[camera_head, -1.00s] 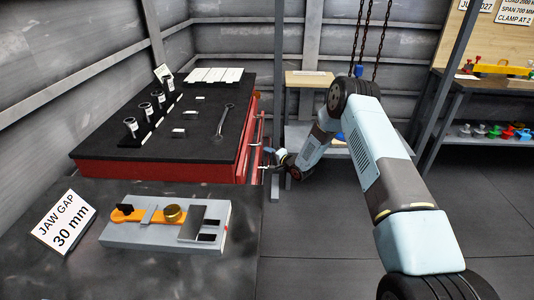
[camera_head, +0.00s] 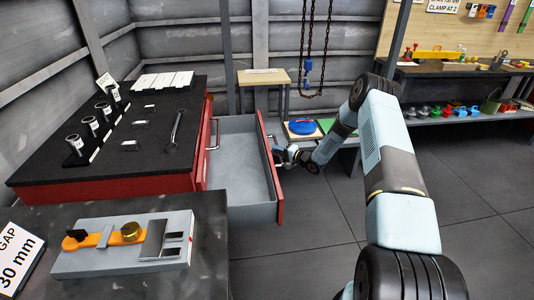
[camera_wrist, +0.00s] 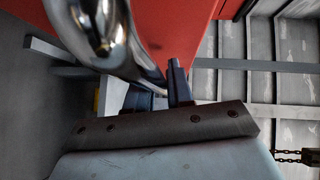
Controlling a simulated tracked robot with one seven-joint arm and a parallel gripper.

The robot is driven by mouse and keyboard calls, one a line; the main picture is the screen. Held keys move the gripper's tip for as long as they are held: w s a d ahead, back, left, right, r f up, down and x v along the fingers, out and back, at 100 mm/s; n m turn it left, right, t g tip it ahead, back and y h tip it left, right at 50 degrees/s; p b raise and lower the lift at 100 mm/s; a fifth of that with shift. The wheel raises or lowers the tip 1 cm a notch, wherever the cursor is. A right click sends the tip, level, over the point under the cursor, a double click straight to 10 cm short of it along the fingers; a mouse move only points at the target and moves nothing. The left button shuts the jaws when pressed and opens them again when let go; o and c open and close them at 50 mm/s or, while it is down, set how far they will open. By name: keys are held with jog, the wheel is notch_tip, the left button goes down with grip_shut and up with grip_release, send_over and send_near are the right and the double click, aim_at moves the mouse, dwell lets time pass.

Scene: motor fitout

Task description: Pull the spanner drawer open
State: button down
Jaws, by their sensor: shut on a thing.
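The drawer (camera_head: 236,165) stands well out of the red cabinet (camera_head: 120,188) on its right side. Its inside is grey, and the part in view looks empty. Its red front (camera_head: 269,168) faces right. My gripper (camera_head: 280,154) is at the outer face of that front, shut on the drawer's handle. In the wrist view the shiny metal handle (camera_wrist: 90,30) runs close in front of the dark fingers (camera_wrist: 165,92), with the red front behind. The exact contact at the fingertips is partly hidden.
A spanner (camera_head: 175,128) and several sockets in a rack (camera_head: 90,128) lie on the black cabinet top. A jaw gap gauge board (camera_head: 120,245) is on the near bench. A low bench with a blue item (camera_head: 301,127) stands behind my gripper. Floor (camera_head: 310,230) right of the drawer is clear.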

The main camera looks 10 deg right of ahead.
jog(key=shift+s+d+f, duration=0.2)
jog(key=shift+s+f, duration=0.1)
jog(key=shift+f, duration=0.15)
jog(key=c, duration=1.2)
grip_release()
jog(key=shift+r, duration=0.1)
jog(key=shift+o, duration=0.5)
jog(key=shift+w+r, duration=0.1)
jog(key=shift+w, duration=0.05)
jog(key=shift+r, duration=0.1)
jog(key=v, duration=1.3)
jog(key=shift+s+d, duration=0.25)
jog(key=shift+d, duration=0.1)
jog(key=shift+w+a, duration=0.1)
